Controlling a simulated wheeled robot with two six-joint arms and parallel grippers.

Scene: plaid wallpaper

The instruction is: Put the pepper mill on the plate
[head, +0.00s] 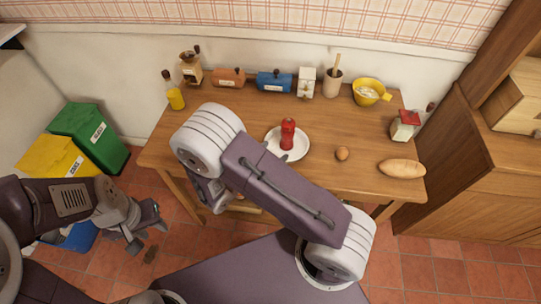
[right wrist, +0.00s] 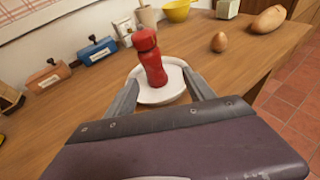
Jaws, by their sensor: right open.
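The red pepper mill (head: 288,134) stands upright on the white plate (head: 301,151) on the wooden table. In the right wrist view the pepper mill (right wrist: 151,60) appears just beyond and between the fingers of my right gripper (right wrist: 160,92). That gripper is open, and its fingers are apart from the mill. The plate (right wrist: 152,95) shows behind the fingertips. In the head view my right arm hides its gripper and covers the plate's near edge. My left gripper (head: 148,233) is open and empty, low over the floor left of the table.
An egg (head: 341,153) and a bread loaf (head: 401,168) lie right of the plate. A yellow bowl (head: 370,91), blue box (head: 275,81), orange box (head: 229,78), coffee grinder (head: 191,70) and oil bottle (head: 174,95) line the back.

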